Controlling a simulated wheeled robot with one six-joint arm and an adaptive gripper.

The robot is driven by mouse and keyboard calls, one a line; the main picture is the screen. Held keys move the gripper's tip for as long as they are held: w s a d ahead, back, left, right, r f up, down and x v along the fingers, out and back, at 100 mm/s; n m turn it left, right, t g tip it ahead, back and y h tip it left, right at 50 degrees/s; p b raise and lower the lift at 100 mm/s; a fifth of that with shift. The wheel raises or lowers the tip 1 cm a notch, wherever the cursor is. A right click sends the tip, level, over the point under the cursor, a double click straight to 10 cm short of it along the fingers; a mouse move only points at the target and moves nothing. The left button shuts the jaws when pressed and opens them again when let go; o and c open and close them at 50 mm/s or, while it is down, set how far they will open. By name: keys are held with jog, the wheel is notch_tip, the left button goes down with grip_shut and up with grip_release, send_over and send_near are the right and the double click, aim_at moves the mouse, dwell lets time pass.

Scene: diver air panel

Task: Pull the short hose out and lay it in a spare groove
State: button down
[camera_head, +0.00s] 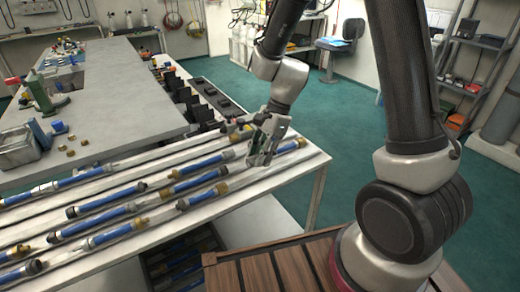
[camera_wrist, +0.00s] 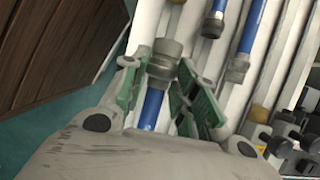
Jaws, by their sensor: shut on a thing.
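The white grooved rack (camera_head: 170,165) holds several other blue hoses, such as one at the front (camera_head: 112,232). I cannot tell whether the held hose is clear of its groove.
A grey workbench (camera_head: 120,90) stands behind the rack, with a metal bin (camera_head: 17,145) and brass fittings on its left. Black holders (camera_head: 205,105) line its right edge. A slatted wooden surface (camera_head: 262,270) lies in front. Green floor is open at right.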

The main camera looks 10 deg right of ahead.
jog(key=shift+f, duration=2.65)
jog(key=c, duration=1)
grip_release()
jog(key=shift+c, duration=0.2)
